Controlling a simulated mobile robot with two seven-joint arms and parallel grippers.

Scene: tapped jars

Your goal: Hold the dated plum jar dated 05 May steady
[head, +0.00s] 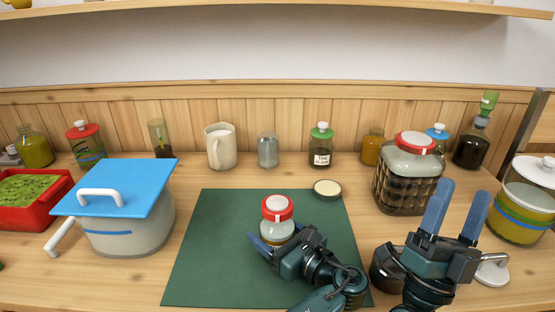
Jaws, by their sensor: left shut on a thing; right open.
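A small glass jar (279,229) with a red-rimmed white lid stands on the dark green mat (210,250). A little amber content shows low in it, and no date can be read on it. My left gripper (275,243) is shut on this jar from the front right, its blue fingers low on the glass, partly hidden. My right gripper (462,192) is open and empty at the right, fingers pointing up, in front of the large jar. A green-lidded jar (321,146) at the back has a white label, too small to read surely.
A pot with a blue board (120,185) on top and a red tray (30,190) stand left. A round lid (327,188) lies at the mat's back right edge. A large red-lidded jar (408,180) stands right. The mat's left part is clear.

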